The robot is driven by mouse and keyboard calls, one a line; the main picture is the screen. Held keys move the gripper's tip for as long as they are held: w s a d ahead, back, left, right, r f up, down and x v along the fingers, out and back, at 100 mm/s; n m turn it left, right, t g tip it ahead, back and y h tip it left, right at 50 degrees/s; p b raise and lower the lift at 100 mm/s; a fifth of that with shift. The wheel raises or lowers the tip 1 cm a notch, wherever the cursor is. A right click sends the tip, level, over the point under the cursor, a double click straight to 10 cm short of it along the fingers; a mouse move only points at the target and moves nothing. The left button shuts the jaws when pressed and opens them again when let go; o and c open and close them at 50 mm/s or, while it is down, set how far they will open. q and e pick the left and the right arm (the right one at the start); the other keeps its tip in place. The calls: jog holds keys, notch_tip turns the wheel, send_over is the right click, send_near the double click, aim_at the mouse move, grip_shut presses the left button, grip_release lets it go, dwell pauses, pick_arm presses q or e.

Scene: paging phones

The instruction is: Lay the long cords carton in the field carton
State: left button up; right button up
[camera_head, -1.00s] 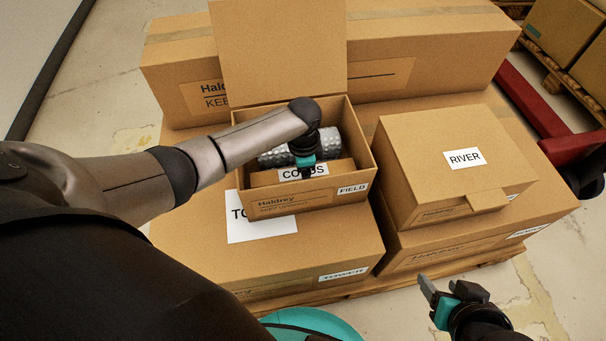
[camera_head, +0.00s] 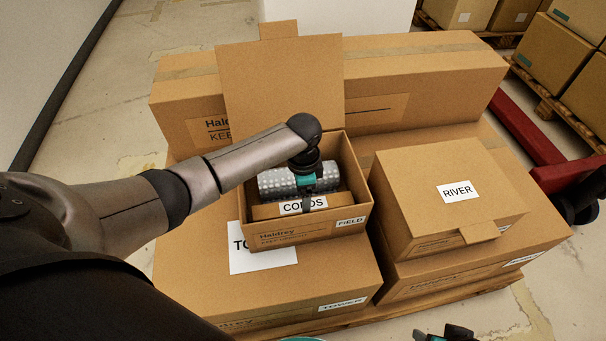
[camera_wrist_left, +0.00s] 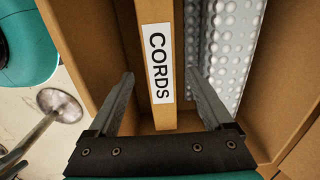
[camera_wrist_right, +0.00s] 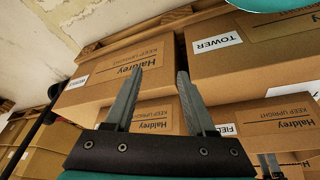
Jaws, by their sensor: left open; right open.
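The cords carton (camera_head: 270,212), long and narrow with a white CORDS label, lies inside the open field carton (camera_head: 292,236), along its front wall. A silver bubbled roll (camera_head: 275,183) lies behind it. My left gripper (camera_head: 307,198) is over the cords carton. In the left wrist view the open fingers of my left gripper (camera_wrist_left: 160,78) stand on either side of the cords carton (camera_wrist_left: 163,118), with gaps showing. My right gripper (camera_head: 445,335) is at the bottom edge, mostly cut off; in the right wrist view my right gripper (camera_wrist_right: 160,74) is open and empty, facing the cartons.
The field carton stands on the tower carton (camera_head: 200,290), its back flap (camera_head: 285,85) raised. The closed river carton (camera_head: 420,190) stands to the right on a larger carton. A long carton (camera_head: 420,65) is behind. A red pallet jack (camera_head: 530,140) is at the right.

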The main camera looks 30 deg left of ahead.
pick_arm(q)
notch_tip(320, 180, up, 5)
jog(key=p, duration=0.2)
jog(key=shift+r+p, duration=0.2)
jog(key=shift+p, duration=0.1)
jog(key=shift+r, duration=0.4)
pick_arm(e)
notch_tip(320, 180, down, 7)
jog(key=s+g, duration=0.1)
jog(key=s, duration=0.1)
jog(key=shift+s+d+r, duration=0.15)
pick_arm(q)
jog(key=shift+r+p, duration=0.1)
jog(key=shift+p, duration=0.2)
